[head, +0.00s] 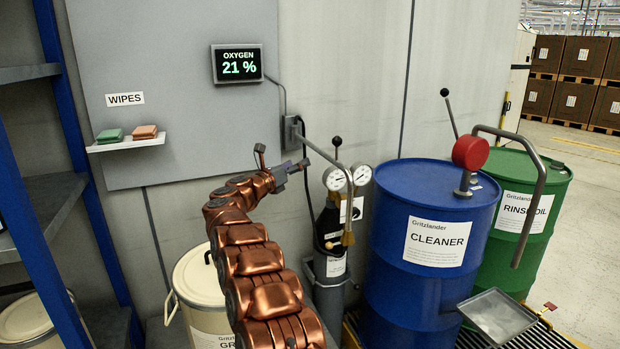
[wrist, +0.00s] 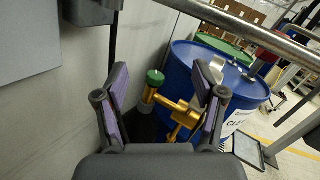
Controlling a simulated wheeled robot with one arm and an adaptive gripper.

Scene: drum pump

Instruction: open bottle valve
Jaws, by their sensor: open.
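The gas bottle (head: 328,270) is a dark cylinder against the wall, with two round gauges (head: 347,177) at its top. In the wrist view its brass valve (wrist: 177,106) shows, with a green handwheel (wrist: 155,78) at its left end. My gripper (wrist: 161,82) is open, its two fingers apart with the handwheel between them in the picture. No contact shows, and I cannot tell the depth gap. In the head view my gripper (head: 298,166) is left of the gauges; the handwheel cannot be made out there.
A blue cleaner drum (head: 422,285) with a pump stands right of the bottle, and a green rinse oil drum (head: 545,190) behind it. A metal bar (head: 325,153) runs from the wall near the gripper. A cream drum (head: 197,285) stands at left. The oxygen display (head: 237,64) reads 21 %.

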